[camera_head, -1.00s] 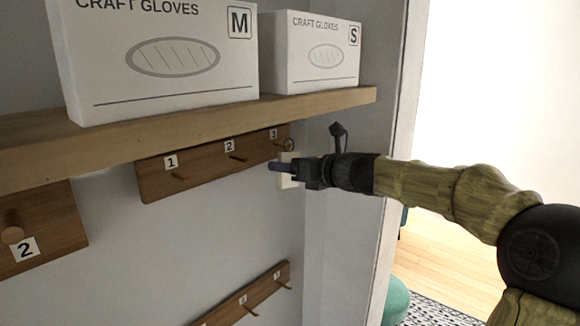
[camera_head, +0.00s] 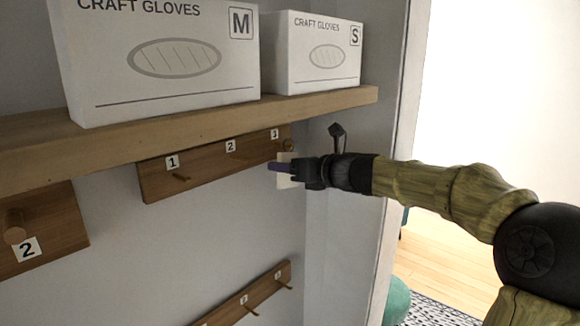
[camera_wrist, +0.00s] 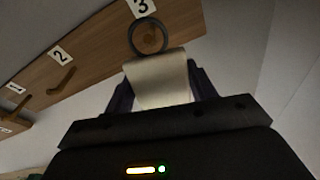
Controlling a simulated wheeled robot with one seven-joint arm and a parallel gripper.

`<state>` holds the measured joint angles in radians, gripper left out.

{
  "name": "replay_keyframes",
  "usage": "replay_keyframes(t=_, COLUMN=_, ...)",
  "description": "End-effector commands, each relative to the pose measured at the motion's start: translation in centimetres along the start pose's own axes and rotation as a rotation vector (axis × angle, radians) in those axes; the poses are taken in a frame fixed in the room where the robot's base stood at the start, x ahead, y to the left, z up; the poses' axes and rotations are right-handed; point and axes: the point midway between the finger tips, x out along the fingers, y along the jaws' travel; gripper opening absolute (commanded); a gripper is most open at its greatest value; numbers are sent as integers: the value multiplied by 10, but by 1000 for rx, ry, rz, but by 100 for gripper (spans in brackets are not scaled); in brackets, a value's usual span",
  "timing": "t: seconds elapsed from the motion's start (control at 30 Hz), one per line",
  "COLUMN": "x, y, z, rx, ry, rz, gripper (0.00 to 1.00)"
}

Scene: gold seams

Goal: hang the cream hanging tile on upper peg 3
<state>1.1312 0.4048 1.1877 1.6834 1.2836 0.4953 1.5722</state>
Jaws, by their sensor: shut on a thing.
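The cream hanging tile (camera_wrist: 160,82) is between the fingers of my gripper (camera_wrist: 160,95) in the wrist view. A dark ring (camera_wrist: 148,36) stands at the tile's top edge. In the head view the tile (camera_head: 284,181) is partly covered by my gripper (camera_head: 282,169), below the right end of the upper peg board (camera_head: 210,174). The ring appears in front of the board just under label 3 (camera_wrist: 141,6). Upper peg 3 itself cannot be made out, and I cannot tell whether the ring is around it.
A shelf (camera_head: 190,127) with two white glove boxes (camera_head: 160,60) overhangs the upper board. Upper peg 1 (camera_head: 181,177) is bare. A lower peg board (camera_head: 262,296) is below. A side wall (camera_head: 335,215) stands close on the right.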

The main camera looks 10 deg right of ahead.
Motion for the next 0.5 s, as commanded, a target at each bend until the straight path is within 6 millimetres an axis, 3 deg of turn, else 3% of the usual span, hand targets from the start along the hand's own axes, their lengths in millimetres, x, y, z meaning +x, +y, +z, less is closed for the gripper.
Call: replay_keyframes(t=0.5, x=3, y=0, z=0, rx=0, ry=0, rz=1, gripper=30)
